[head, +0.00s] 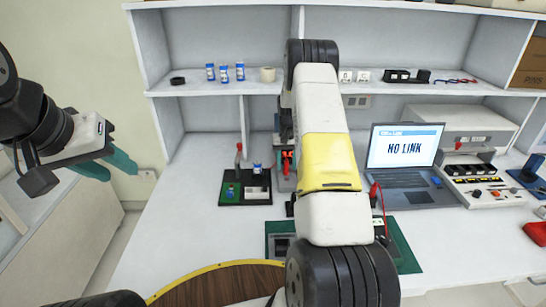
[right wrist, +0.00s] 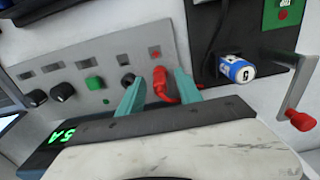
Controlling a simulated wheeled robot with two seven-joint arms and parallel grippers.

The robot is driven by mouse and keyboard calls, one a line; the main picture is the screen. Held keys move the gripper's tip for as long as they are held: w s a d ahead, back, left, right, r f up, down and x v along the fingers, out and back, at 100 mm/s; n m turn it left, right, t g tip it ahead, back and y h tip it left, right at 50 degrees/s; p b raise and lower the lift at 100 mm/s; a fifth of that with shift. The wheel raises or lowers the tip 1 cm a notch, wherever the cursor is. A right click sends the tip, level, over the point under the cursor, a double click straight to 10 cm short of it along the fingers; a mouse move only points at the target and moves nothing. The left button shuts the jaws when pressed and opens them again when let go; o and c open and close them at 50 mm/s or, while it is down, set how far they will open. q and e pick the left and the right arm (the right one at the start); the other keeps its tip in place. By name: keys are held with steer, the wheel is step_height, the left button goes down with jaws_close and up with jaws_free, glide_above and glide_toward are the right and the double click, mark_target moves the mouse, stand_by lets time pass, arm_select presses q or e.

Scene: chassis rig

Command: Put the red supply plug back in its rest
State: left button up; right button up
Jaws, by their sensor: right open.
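The red supply plug (right wrist: 161,84) sits at a grey panel (right wrist: 95,78) with knobs in the right wrist view, below a small red mark. Whether it is seated in a socket or a rest there I cannot tell. My right gripper (right wrist: 158,92) is open, its teal fingers on either side of the plug, with no clear contact. In the head view my right arm hides this gripper; a red part (head: 287,160) shows beside the arm, possibly the plug. My left gripper (head: 108,166) is open and empty, in the air at the far left.
A dark board with a blue-and-white cell (right wrist: 236,68) and a red-knobbed crank (right wrist: 300,120) stands next to the panel. A laptop (head: 403,150) reading NO LINK and a supply unit (head: 485,185) stand right of my arm. The front-left bench (head: 170,235) is clear.

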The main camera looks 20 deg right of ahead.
jaws_close()
steer(key=shift+r, duration=0.1)
